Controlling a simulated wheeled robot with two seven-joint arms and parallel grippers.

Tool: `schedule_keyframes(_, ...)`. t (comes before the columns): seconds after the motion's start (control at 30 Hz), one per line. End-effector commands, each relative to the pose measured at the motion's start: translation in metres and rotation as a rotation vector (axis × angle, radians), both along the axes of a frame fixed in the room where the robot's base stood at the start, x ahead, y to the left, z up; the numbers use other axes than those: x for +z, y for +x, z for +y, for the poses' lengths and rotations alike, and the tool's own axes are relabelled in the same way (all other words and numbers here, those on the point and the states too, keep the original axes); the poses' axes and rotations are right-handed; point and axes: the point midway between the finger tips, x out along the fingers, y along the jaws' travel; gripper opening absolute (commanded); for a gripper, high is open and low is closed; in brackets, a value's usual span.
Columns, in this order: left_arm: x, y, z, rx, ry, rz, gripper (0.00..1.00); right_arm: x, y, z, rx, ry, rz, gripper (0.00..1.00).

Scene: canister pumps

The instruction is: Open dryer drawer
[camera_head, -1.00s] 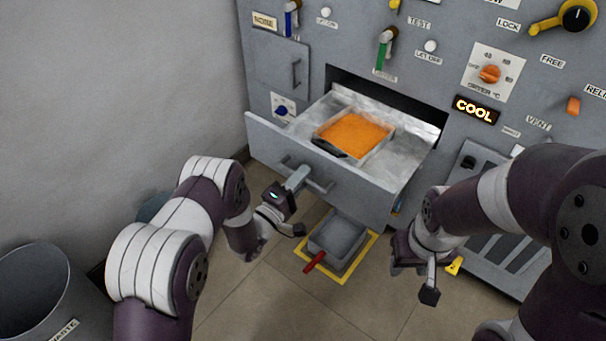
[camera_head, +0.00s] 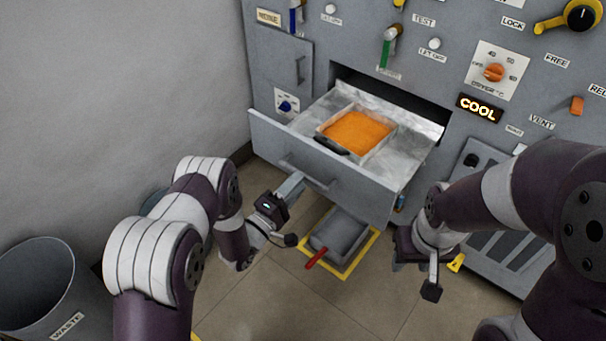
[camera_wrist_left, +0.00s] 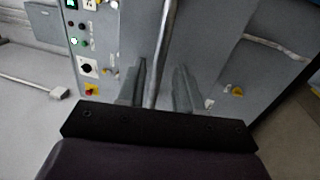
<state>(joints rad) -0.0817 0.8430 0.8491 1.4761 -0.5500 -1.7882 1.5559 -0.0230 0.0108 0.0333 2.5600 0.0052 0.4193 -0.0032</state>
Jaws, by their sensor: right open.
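The dryer drawer (camera_head: 370,190) stands pulled out of the grey cabinet in the head view. A tray of orange material (camera_head: 357,131) with a dark handle sits in it. The drawer's bar handle (camera_head: 306,172) is on its front. My left gripper (camera_head: 294,182) is at the drawer front, just below the handle. In the left wrist view its two fingers (camera_wrist_left: 160,82) are apart, with a grey bar (camera_wrist_left: 165,35) running between them; I see a gap on each side. My right gripper (camera_head: 432,284) hangs open and empty, right of the drawer and low.
A grey bin with a red handle (camera_head: 338,234) stands on a yellow-marked floor square below the drawer. A waste bin (camera_head: 38,290) is at the lower left. The cabinet carries levers, an orange knob (camera_head: 494,72) and a lit COOL sign (camera_head: 480,108).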

Motion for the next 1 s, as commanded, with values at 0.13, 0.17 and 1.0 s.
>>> schedule_keyframes(0.13, -0.006, -0.033, 0.025, 0.005, -0.002, 0.006, 0.35, 0.009, 0.0, 0.0, 0.0, 0.0, 0.0, 0.43)
schedule_keyframes(0.17, -0.008, -0.039, 0.03, 0.004, -0.002, 0.005, 0.35, 0.01, 0.0, 0.0, 0.0, 0.0, 0.0, 0.43)
schedule_keyframes(1.0, -0.019, -0.071, 0.051, 0.005, 0.026, -0.013, 0.35, 0.013, 0.0, 0.0, 0.0, 0.0, 0.0, 0.43)
